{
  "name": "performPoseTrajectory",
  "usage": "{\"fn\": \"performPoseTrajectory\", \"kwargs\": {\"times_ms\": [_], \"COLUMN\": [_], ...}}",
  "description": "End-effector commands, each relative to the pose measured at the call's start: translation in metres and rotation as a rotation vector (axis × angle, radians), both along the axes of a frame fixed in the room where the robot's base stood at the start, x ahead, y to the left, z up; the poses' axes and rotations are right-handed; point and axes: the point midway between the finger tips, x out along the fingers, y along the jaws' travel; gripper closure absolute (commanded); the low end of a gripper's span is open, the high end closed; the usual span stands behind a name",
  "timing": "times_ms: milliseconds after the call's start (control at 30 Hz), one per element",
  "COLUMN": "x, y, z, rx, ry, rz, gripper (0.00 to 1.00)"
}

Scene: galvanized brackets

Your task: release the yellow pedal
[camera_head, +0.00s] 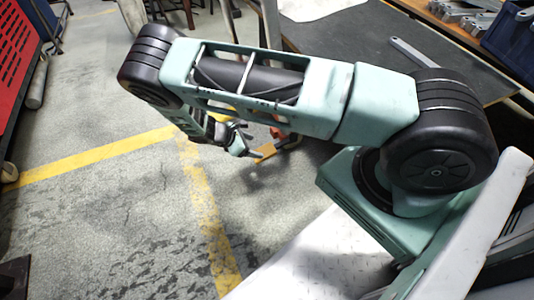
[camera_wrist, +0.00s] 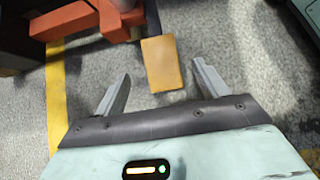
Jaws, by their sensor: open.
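The yellow pedal (camera_wrist: 162,64) is a flat yellow-orange plate in the wrist view, ahead of my gripper and between the lines of its two fingers. It also shows in the head view (camera_head: 265,152), low near the floor and partly hidden by my arm. My gripper (camera_wrist: 157,85) is open, its two grey fingers standing apart on either side of the pedal's near end, with no visible contact. In the head view my gripper (camera_head: 247,150) is right beside the pedal, largely hidden by my own arm.
Orange-red metal parts (camera_wrist: 85,20) stand beyond the pedal on the left. A dark-topped table (camera_head: 350,45) is at the back right, holding a long metal bar (camera_head: 412,55). A red perforated panel (camera_head: 18,60) stands at the left. The concrete floor (camera_head: 100,220) with yellow lines is clear.

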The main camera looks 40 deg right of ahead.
Motion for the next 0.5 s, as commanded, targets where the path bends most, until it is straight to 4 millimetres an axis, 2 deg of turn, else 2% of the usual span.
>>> {"fn": "performPoseTrajectory", "kwargs": {"times_ms": [33, 200, 500], "x": [-0.003, -0.010, -0.015], "y": [-0.009, -0.031, -0.054], "z": [-0.013, -0.036, -0.057], "rx": [-0.003, -0.002, 0.000], "ry": [0.002, 0.001, 0.000], "rz": [-0.002, -0.004, -0.001], "gripper": [0.27, 0.27, 0.27]}}
